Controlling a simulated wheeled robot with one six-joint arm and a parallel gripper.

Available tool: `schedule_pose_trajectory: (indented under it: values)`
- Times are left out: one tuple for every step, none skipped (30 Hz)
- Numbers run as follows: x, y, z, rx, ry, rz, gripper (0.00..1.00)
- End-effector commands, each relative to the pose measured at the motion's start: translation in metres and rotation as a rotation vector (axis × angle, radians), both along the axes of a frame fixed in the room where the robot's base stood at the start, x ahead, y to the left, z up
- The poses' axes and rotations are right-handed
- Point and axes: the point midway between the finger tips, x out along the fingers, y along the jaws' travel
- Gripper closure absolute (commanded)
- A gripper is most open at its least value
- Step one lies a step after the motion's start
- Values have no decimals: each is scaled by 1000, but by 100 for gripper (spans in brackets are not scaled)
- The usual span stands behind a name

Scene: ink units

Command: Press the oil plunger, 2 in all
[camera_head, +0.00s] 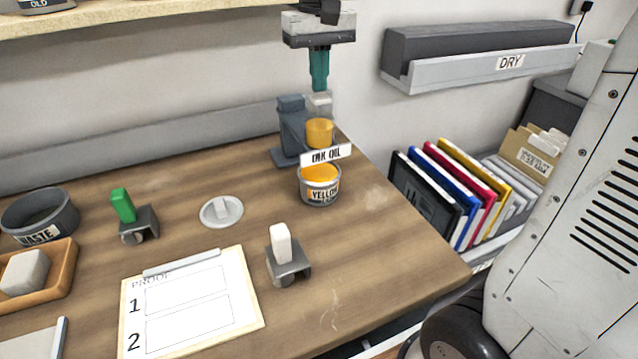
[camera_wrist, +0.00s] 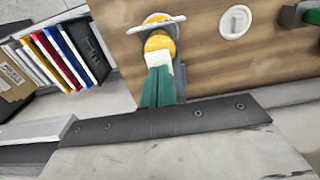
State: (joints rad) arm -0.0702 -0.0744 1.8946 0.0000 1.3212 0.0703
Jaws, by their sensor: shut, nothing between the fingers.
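The oil dispenser (camera_head: 291,128) is a dark grey stand at the back right of the table, with a white "INK OIL" sign (camera_head: 325,155). Its orange plunger (camera_head: 319,133) also shows in the wrist view (camera_wrist: 157,42). A grey "YELLOW" tin (camera_head: 320,193) with yellow-orange ink stands in front, below the sign. My gripper (camera_head: 320,106) points down, its teal fingers shut with pale tips, empty. The tips are directly above the plunger in the head view; I cannot tell whether they touch it. In the wrist view my gripper (camera_wrist: 159,62) partly covers the plunger.
A white round lid with a knob (camera_head: 222,211), a white-handled tool (camera_head: 285,258) and a green-handled tool (camera_head: 130,213) stand on the table. A proof board (camera_head: 250,312) lies in front. A "DRY" shelf (camera_head: 480,75) and a rack of coloured folders (camera_head: 455,190) are at right.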

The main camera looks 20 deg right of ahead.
Motion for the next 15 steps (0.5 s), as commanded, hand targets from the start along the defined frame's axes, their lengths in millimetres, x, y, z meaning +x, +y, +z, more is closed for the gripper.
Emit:
schedule_pose_trajectory:
  values:
    - [0, 0, -2, 0, 1, 0, 100]
    - [0, 0, -3, 0, 1, 0, 100]
    - [0, 0, -5, 0, 1, 0, 100]
    - [0, 0, -6, 0, 1, 0, 100]
    - [0, 0, -7, 0, 1, 0, 100]
    - [0, 0, -8, 0, 2, 0, 100]
    - [0, 0, -9, 0, 2, 0, 100]
    - [0, 0, -10, 0, 2, 0, 100]
    - [0, 0, -12, 0, 1, 0, 100]
    - [0, 0, -13, 0, 1, 0, 100]
    - [0, 0, -14, 0, 1, 0, 100]
    - [0, 0, -15, 0, 1, 0, 100]
    - [0, 0, -16, 0, 1, 0, 100]
    - [0, 0, -17, 0, 1, 0, 100]
    - [0, 0, -19, 0, 1, 0, 100]
